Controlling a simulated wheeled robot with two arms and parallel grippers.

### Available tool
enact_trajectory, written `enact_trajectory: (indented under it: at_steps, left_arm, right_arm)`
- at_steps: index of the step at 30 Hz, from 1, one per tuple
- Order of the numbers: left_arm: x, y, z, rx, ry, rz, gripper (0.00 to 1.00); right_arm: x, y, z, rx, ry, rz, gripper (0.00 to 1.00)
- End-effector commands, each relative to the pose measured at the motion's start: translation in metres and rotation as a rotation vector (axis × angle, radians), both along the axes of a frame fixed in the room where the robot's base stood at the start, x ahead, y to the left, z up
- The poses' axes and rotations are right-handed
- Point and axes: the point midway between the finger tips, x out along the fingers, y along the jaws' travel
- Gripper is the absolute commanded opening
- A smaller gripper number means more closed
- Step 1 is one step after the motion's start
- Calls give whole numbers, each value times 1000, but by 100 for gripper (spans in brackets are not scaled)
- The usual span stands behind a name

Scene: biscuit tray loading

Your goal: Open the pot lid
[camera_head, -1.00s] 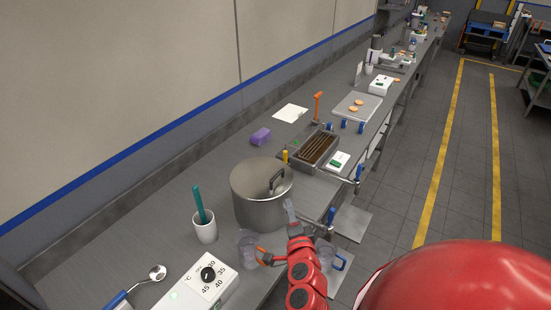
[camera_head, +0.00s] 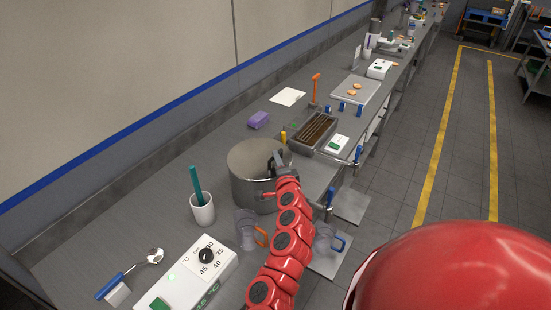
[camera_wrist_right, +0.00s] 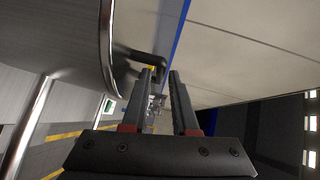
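A large steel pot (camera_head: 250,193) stands on the bench with its flat lid (camera_head: 248,155) on top. My right gripper (camera_head: 279,163) is at the right part of the lid, beside its dark handle, which it mostly hides in the head view. In the right wrist view, the gripper (camera_wrist_right: 160,80) is open with a clear gap between its fingers. The handle (camera_wrist_right: 148,59) lies just past the left fingertip, outside the gap. I cannot tell if they touch. The pot's curved rim (camera_wrist_right: 107,45) shows at the left. My left gripper is not in view.
A white cup with a teal stick (camera_head: 203,212), a clear jug with an orange handle (camera_head: 248,228) and a temperature control box (camera_head: 190,276) stand before the pot. Behind the pot are a brown-filled tray (camera_head: 317,132) and purple block (camera_head: 258,119).

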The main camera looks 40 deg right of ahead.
Motion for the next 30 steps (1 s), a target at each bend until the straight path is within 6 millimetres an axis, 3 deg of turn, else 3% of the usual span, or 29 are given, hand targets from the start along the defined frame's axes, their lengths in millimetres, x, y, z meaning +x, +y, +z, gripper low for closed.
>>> enact_trajectory:
  at_steps: [7, 19, 20, 24, 30]
  left_arm:
    - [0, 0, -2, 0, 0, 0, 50]
    - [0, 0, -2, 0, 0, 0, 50]
    - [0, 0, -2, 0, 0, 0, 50]
    - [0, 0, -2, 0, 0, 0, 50]
    - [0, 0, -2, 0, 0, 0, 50]
  right_arm:
    - [22, -10, -4, 0, 0, 0, 27]
    - [27, -12, -5, 0, 0, -1, 27]
    - [27, -12, -5, 0, 0, -1, 25]
    - [27, -12, -5, 0, 0, -1, 0]
    - [27, -12, -5, 0, 0, -1, 0]
